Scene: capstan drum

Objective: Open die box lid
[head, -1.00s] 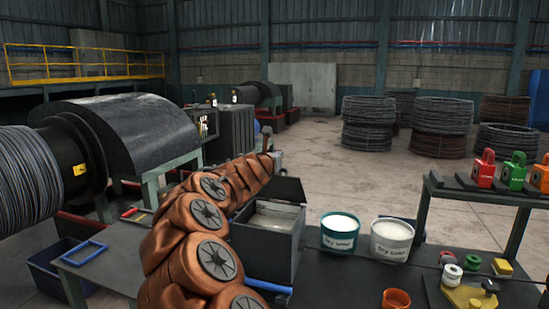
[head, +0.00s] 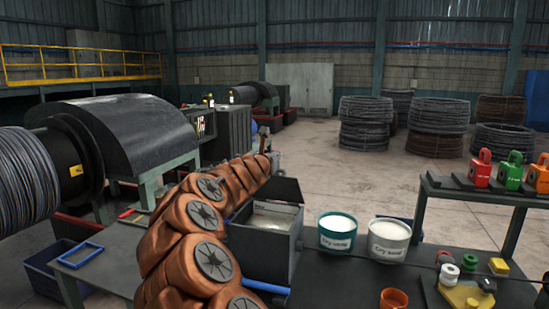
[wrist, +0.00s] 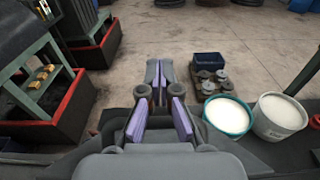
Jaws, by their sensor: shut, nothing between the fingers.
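The die box (head: 262,262) is a dark grey box on the dark bench, in the middle of the head view. Its lid (head: 277,189) stands raised at the far side, and the box's pale inside shows. My gripper (head: 268,150) is above and behind the raised lid, mostly hidden by my own copper-coloured arm. In the wrist view my gripper (wrist: 159,80) points out over the floor with its fingers together and nothing held. I cannot make out the box or lid in the wrist view.
A teal-banded tub (head: 338,232) and a white tub (head: 389,240), both with white contents, stand right of the box. An orange cup (head: 394,299) is at the front. A rack with coloured weights (head: 480,169) stands at right. Open floor lies beyond.

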